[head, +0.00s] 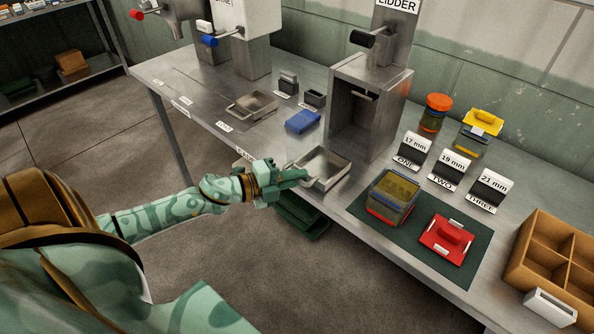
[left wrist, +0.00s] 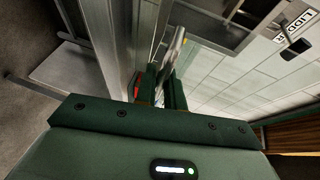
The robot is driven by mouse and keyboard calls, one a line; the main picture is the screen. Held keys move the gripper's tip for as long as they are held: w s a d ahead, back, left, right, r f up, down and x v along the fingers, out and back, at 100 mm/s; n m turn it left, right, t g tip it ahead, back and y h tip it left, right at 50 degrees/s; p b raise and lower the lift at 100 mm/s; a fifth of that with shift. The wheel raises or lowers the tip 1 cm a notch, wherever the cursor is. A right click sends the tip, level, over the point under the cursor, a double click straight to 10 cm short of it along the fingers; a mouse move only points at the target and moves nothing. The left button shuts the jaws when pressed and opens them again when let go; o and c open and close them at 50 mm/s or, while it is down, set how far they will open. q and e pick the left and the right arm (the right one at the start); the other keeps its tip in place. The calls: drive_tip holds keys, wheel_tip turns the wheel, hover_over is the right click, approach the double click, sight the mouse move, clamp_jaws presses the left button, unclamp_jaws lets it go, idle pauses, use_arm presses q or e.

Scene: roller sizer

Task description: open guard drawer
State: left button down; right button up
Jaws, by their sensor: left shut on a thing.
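The guard drawer (head: 338,157), a shallow open metal tray, sits at the table's front edge before the machine labelled LIDDER (head: 345,115). My left gripper (head: 298,176) is at the tray's near left side, shut on its handle; the fingers cover most of the handle in the head view. In the left wrist view a grey metal bar, the handle (left wrist: 174,48), stands between the green fingers (left wrist: 168,90). The tray is outside the machine's open dark cavity and looks empty. My right gripper is not in view.
A similar metal tray (head: 262,98) and a blue block (head: 302,121) lie to the left. A dark green mat (head: 372,222) to the right holds a clear container (head: 393,192) and a red lid (head: 448,239). A green crate (head: 300,215) is below the table edge.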

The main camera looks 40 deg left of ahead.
use_arm(q)
drive_tip(key=c, duration=1.8)
unclamp_jaws()
drive_tip(key=p+v, duration=0.1)
drive_tip(key=v, duration=1.5)
drive_tip(key=shift+s+a+p, duration=0.15)
drive_tip(key=shift+p, duration=0.25)
drive_tip(key=shift+a+f, duration=0.1)
